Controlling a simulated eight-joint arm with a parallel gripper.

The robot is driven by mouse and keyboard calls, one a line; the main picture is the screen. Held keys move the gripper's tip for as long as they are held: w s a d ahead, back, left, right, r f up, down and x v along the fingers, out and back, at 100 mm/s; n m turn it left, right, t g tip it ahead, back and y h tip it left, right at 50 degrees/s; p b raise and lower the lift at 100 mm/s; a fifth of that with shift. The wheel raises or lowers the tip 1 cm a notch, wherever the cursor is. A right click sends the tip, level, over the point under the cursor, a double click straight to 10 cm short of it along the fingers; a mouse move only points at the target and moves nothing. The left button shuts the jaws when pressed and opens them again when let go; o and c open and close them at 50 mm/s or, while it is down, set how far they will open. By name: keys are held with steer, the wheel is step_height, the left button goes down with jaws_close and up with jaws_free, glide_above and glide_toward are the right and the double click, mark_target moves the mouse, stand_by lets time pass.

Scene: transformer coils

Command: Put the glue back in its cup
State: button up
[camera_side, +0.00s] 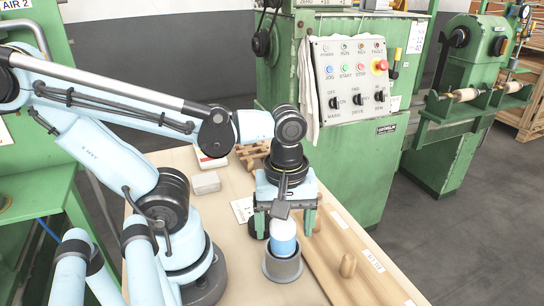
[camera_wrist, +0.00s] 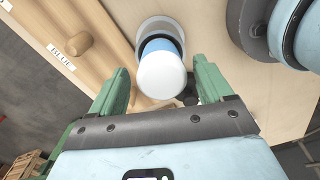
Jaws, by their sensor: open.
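The glue (camera_side: 283,240) is a bottle with a white top and a blue body. It stands upright in its grey cup (camera_side: 283,270) on the wooden bench, with its lower part hidden by the cup wall. My gripper (camera_side: 285,226) points down over it, with green fingers spread apart. In the wrist view, the glue's white end (camera_wrist: 161,76) lies between the open fingers of my gripper (camera_wrist: 160,66), with a gap on each side. The cup (camera_wrist: 158,26) shows behind the glue's blue band. No finger visibly touches the glue.
A wooden board with a peg (camera_side: 348,265) and a label lies right of the cup; the label (camera_wrist: 61,57) reads "BLUE" in the wrist view. A grey box (camera_side: 206,183), a red and white box (camera_side: 212,160) and a wooden rack (camera_side: 252,154) stand farther back. A green machine (camera_side: 290,85) borders the bench.

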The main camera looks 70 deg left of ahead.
step_height(320, 180, up, 11)
steer(key=shift+r, duration=0.2)
stand_by(0.4)
stand_by(0.7)
